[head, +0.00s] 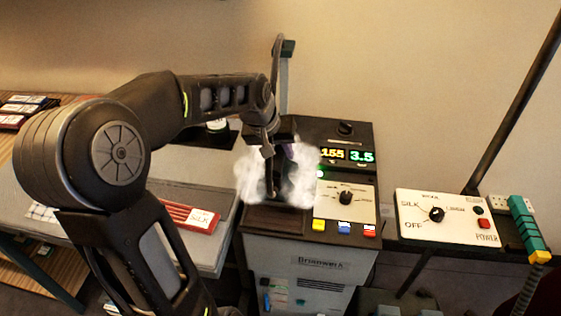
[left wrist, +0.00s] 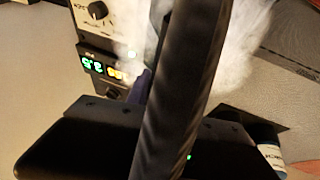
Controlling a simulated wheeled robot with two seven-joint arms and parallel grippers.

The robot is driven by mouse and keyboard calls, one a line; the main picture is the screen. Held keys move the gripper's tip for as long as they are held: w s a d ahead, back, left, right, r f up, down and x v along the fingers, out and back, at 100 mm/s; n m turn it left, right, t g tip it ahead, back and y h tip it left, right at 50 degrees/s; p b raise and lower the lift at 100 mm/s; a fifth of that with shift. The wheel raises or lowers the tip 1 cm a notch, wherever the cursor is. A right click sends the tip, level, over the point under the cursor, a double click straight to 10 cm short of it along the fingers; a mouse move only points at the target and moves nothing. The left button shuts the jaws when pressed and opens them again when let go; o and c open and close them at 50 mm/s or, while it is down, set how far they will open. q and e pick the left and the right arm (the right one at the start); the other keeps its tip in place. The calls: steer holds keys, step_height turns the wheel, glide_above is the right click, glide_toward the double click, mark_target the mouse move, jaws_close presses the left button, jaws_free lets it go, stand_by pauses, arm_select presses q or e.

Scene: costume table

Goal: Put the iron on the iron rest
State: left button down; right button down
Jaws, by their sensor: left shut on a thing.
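My left gripper (head: 268,150) is over the left part of the steam station (head: 320,265) and is shut on the iron (head: 289,152). Only a small purple and dark part of the iron shows beside the fingers. A purple bit of it also shows in the left wrist view (left wrist: 141,88), behind a dark finger. White steam hides the rest of the iron. The dark surface of the iron rest (head: 268,220) shows below the steam, on the station's top left. I cannot tell whether the iron touches it. My right gripper is not in view.
The station's panel has lit readouts (head: 347,155), a knob and coloured buttons. A white control box (head: 448,220) with a knob stands to the right, beside a slanted dark pole (head: 515,105). A pale board (head: 215,165) with a red case (head: 190,217) lies at left.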

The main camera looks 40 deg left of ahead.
arm_select(q)
steer(key=shift+w+r, duration=0.1)
steer(key=shift+f, duration=1.85)
steer(key=shift+f, duration=0.15)
steer(key=c, duration=1.1)
jaws_free()
steer(key=shift+r+p, duration=0.2)
steer(key=shift+p, duration=0.1)
steer(key=b+v, duration=0.1)
steer(key=v, duration=1.1)
steer(key=shift+d+f, duration=0.1)
steer(key=shift+f, duration=0.05)
